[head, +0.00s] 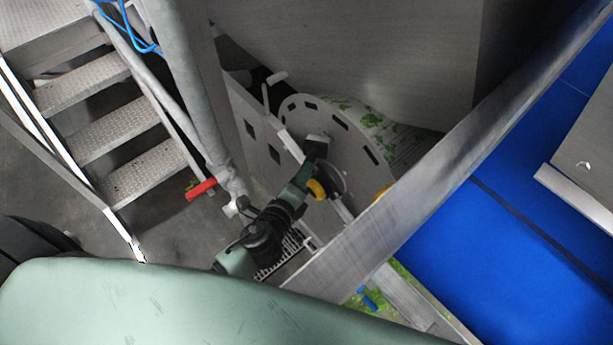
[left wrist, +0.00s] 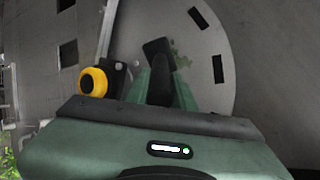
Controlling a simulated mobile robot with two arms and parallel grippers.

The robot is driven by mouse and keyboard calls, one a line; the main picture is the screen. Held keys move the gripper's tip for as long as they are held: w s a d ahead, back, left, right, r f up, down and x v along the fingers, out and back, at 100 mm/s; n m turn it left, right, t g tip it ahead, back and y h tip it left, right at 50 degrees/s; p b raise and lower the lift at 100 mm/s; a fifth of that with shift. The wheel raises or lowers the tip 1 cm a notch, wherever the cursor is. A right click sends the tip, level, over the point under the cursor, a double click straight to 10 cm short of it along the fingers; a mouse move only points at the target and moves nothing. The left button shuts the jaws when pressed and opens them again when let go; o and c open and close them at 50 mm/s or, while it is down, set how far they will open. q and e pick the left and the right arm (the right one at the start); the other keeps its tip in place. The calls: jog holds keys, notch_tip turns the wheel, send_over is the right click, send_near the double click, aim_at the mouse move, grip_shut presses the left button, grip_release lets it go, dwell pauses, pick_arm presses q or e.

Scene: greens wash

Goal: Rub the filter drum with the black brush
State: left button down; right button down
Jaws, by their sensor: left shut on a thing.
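The filter drum (head: 345,165) is a large grey disc with dark slots round its edge, with green leaf bits (head: 378,125) on the drum's mesh side. In the left wrist view the drum's face (left wrist: 212,45) fills the upper middle, with a small green smear on it. My left gripper (head: 312,164) is in front of the disc. It is shut on the black brush (left wrist: 158,58), which sticks out from between the green fingers towards the drum face. I cannot tell whether the brush touches the drum. My right gripper is not in view.
A yellow knob (left wrist: 93,82) on a dark mount is close beside my left gripper. A grey beam (head: 400,210) crosses at the right, before a blue surface (head: 480,250). A pipe with a red handle (head: 201,189) and metal steps (head: 140,150) are at the left.

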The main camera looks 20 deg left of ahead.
pick_arm(q)
jog(key=shift+w+a+r, duration=0.15)
jog(key=shift+w+a, duration=0.1)
jog(key=shift+w+a, duration=0.35)
jog(key=shift+a, duration=0.2)
jog(key=shift+w+a, duration=0.3)
jog(key=shift+a, duration=0.25)
jog(key=shift+w+a+p, duration=0.4)
jog(key=shift+w+a, duration=0.25)
jog(key=shift+a, duration=0.35)
jog(key=shift+r, duration=0.1)
